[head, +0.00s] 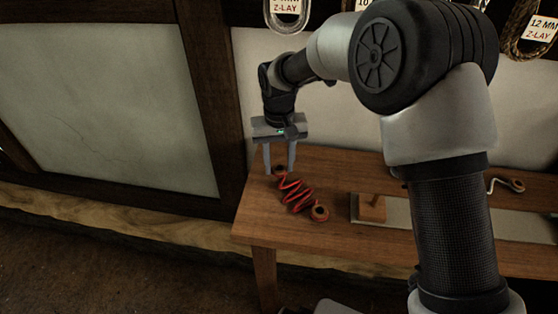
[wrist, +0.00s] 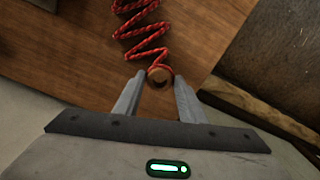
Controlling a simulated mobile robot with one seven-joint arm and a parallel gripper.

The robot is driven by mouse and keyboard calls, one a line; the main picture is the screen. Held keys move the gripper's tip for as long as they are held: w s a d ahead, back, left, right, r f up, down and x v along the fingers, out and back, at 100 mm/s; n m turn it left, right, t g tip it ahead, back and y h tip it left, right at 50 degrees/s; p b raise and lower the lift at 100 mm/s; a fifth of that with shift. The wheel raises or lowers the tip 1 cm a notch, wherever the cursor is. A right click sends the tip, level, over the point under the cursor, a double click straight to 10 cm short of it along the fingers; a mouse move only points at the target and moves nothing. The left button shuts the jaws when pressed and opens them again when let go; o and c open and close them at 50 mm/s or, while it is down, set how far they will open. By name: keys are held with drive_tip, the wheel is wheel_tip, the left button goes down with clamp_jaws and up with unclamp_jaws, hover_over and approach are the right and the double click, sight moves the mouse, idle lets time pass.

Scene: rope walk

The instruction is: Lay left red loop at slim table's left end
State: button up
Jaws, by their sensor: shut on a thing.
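A red rope (head: 296,192) lies in zigzags on the left part of the slim wooden table (head: 262,222), with a brown ringed loop at each end. My gripper (head: 280,170) points down near the table's back left and is shut on the left red loop (wrist: 159,77). In the wrist view, my gripper (wrist: 159,92) has one finger on each side of that loop. I cannot tell whether the loop touches the tabletop. The other end loop (head: 319,213) lies toward the table's front, free of my gripper.
A pale strip with a wooden block (head: 372,208) stands right of the rope. A pale cord with a brown ring (head: 516,185) is farther right, beyond my arm. Labelled coils (head: 286,14) hang on the wall above. The table's front left corner is bare.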

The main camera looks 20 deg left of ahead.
drive_tip(key=shift+f+b, duration=0.65)
drive_tip(key=shift+f, duration=0.7)
drive_tip(key=o, duration=0.9)
wheel_tip(320, 180, up, 18)
drive_tip(key=p, duration=0.3)
drive_tip(key=shift+f, duration=0.25)
